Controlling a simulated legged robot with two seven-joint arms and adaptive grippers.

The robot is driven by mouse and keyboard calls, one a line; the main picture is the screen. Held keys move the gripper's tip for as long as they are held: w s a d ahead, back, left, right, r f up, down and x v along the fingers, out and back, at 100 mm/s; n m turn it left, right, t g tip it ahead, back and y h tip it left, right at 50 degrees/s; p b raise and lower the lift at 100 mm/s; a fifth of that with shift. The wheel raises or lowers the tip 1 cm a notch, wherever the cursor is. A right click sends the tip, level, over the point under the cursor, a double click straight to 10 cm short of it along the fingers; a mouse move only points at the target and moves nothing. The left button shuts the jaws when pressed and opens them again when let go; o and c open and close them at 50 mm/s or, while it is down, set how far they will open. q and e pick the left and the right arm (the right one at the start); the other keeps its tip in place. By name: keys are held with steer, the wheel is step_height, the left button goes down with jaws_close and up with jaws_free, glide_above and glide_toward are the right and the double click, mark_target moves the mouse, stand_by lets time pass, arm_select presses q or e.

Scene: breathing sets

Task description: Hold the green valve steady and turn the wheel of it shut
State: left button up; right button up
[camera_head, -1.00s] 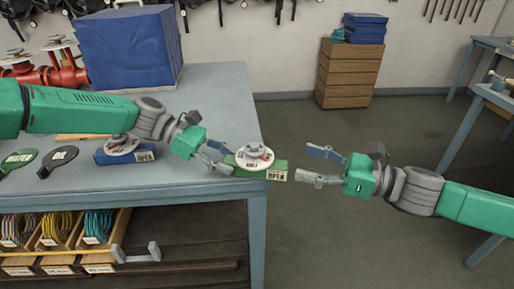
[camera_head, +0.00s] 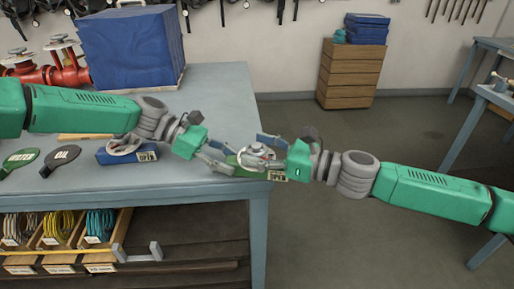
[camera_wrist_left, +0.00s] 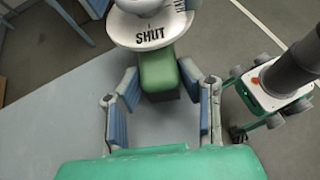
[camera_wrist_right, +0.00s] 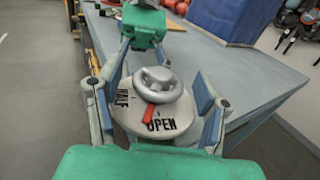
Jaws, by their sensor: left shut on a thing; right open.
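The green valve (camera_head: 232,161) is at the table's right front corner. In the left wrist view its green body (camera_wrist_left: 158,75) lies between the fingers of my left gripper (camera_wrist_left: 160,92), which is shut on it. Its white dial reads SHUT on that side. In the right wrist view the grey wheel (camera_wrist_right: 158,80) sits on the white dial (camera_wrist_right: 130,118), which shows HALF and OPEN. A red pointer (camera_wrist_right: 149,111) lies by OPEN. My right gripper (camera_wrist_right: 150,90) is open, its fingers on either side of the wheel and dial; contact is not clear. The head view partly hides the wheel.
Red pipework (camera_head: 45,75) and a blue case (camera_head: 130,50) stand at the back.

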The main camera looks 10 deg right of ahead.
steer(key=c, duration=1.2)
